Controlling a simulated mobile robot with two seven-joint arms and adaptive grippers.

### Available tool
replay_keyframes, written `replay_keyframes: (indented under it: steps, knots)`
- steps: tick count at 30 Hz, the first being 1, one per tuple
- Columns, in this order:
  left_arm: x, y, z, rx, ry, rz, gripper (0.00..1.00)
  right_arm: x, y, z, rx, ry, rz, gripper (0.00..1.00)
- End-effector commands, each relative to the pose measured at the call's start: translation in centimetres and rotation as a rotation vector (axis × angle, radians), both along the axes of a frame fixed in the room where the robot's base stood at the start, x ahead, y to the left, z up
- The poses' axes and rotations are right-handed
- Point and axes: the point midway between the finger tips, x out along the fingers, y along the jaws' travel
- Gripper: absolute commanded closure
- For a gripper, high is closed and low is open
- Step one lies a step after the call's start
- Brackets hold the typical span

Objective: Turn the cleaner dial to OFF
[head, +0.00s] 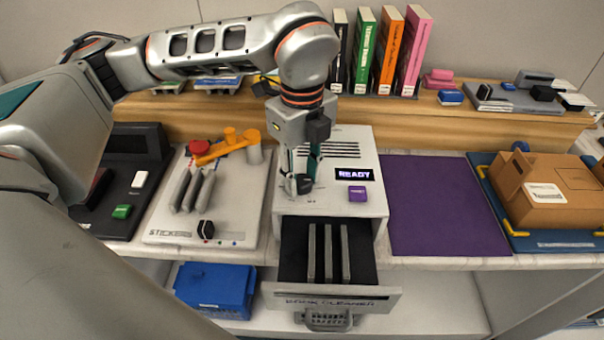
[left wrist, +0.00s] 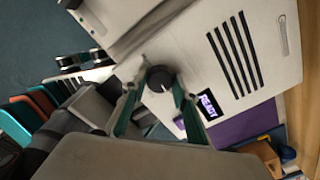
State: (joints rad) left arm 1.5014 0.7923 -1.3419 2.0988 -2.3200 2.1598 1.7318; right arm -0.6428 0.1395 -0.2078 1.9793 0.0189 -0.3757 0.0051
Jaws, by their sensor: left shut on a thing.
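The cleaner (head: 340,200) is a white box with black vent slots and a small display (head: 353,175) that reads READY. Its dial (head: 304,184) is a round black knob on the top, at the left front. In the left wrist view the dial (left wrist: 161,79) sits between my fingertips, with a small pale mark on it. My left gripper (head: 301,186) points down over the cleaner and is shut on the dial. The labels around the dial are too small or hidden to read. My right gripper is not in view.
A purple button (head: 358,195) sits right of the dial. The cleaner's front drawer (head: 333,299) is pulled out, with upright dividers in it. A sticker tray (head: 225,222) stands left, a purple mat (head: 440,205) right. Books (head: 388,55) stand behind on the shelf.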

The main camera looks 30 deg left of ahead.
Motion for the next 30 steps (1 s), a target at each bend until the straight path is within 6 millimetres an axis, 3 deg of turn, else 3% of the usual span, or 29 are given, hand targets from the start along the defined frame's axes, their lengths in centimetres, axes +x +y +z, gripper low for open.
replay_keyframes:
  steps: [20,21,23,30]
  knots:
    - [0.11,0.00,0.15,-0.001,-0.004,0.067,0.93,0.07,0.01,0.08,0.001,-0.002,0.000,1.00]
    - [0.11,0.00,0.15,-0.001,-0.004,0.067,0.67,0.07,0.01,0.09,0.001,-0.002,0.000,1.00]
    - [0.10,0.00,0.14,-0.001,-0.004,0.066,0.55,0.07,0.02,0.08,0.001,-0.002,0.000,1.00]
    - [0.04,0.00,0.06,-0.001,-0.002,0.065,0.55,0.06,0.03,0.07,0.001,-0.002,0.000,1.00]
